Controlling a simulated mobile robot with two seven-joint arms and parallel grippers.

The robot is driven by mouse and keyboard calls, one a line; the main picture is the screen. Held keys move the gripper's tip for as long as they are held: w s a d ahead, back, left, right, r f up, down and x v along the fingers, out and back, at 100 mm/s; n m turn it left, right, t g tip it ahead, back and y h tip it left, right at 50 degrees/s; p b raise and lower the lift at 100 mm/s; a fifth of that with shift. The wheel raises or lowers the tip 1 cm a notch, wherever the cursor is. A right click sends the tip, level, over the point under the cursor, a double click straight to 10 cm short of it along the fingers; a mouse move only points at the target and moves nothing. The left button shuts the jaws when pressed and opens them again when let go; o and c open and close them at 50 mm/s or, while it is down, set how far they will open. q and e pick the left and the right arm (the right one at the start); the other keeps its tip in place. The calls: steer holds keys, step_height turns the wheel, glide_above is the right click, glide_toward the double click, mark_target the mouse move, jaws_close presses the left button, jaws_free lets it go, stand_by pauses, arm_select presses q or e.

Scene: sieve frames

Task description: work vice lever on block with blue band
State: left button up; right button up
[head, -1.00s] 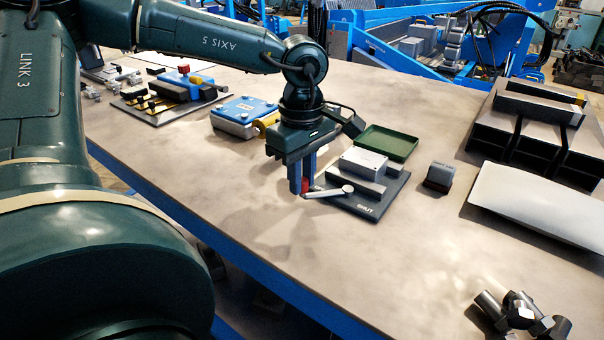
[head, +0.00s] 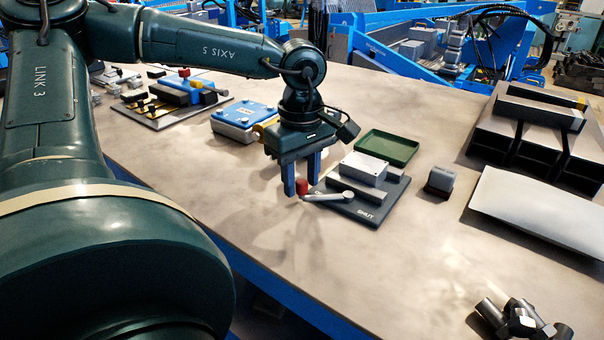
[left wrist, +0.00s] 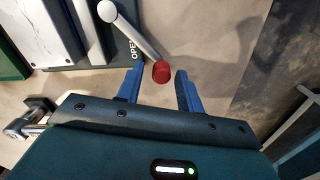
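The vice (head: 375,205) sits on a dark base plate with a grey block (head: 363,168) by its jaws; I cannot make out a blue band on the block in the head view. Its pale lever (head: 328,197) points left from its pivot and ends in a red knob (head: 302,187). The lever lies beside the OPEN lettering in the left wrist view; SHUT is at the plate's front corner. My left gripper (head: 300,185) is open, its blue fingers apart. In the left wrist view the red knob (left wrist: 161,72) lies between the fingertips, with gaps beside it. My right gripper is not in view.
A green tray (head: 388,147) stands behind the vice, and a small grey block (head: 440,180) right of it. A blue-topped box (head: 243,118) and another fixture (head: 180,95) stand to the left. Dark metal pieces (head: 520,318) lie front right.

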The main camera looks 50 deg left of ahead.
arm_select(q)
steer(key=shift+o, duration=0.2)
step_height(320, 180, up, 13)
steer(key=p, duration=0.1)
stand_by(0.5)
